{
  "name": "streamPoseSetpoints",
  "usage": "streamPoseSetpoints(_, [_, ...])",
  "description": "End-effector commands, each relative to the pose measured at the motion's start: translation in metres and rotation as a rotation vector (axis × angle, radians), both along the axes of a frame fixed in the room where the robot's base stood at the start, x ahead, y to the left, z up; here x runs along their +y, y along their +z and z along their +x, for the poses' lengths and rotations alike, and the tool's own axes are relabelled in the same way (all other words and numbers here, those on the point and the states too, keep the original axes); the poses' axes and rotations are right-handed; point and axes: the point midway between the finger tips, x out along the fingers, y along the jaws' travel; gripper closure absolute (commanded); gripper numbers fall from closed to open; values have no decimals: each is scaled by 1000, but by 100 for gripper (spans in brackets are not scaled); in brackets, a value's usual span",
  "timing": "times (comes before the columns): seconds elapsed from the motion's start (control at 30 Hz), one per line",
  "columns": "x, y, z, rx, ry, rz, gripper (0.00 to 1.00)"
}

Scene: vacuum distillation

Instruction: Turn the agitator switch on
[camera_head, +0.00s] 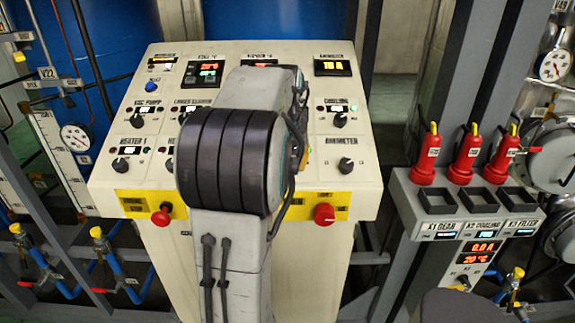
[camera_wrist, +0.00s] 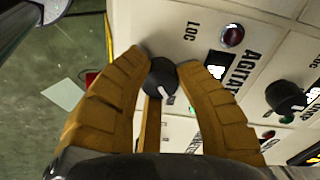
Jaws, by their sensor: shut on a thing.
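The agitator switch (camera_wrist: 161,76) is a black round knob with a white pointer mark, beside the label "Agitat..." on the cream panel in the wrist view. The pointer is toward the lower part of that picture. My gripper (camera_wrist: 163,66) has its ochre ribbed fingers on either side of the knob and is shut on it. A dark red lamp (camera_wrist: 232,36) is on the panel near the label. In the head view my arm hides the switch and most of the gripper.
The cream control panel (camera_head: 345,205) has several other knobs, including the cooling knob (camera_head: 340,119) and barometer knob (camera_head: 346,166). Red stop buttons (camera_head: 161,216) (camera_head: 324,214) are on its front. A neighbouring black knob (camera_wrist: 286,97) is close to the gripper. Red plugs (camera_head: 467,155) stand at right.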

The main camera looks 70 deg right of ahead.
Motion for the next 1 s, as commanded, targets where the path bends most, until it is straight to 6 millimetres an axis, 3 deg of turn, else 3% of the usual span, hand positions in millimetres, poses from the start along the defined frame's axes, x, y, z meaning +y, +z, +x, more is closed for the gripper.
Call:
streamPoseSetpoints(0.3, [-1, 0, 0, -35, -97, 8, 100])
streamPoseSetpoints(0.83, [-1, -1, 0, -40, -115, 11, 100])
streamPoseSetpoints(0.87, [-1, -1, 0, -40, -115, 11, 66])
streamPoseSetpoints(1.0, [0, -1, 0, -40, -114, 12, 53])
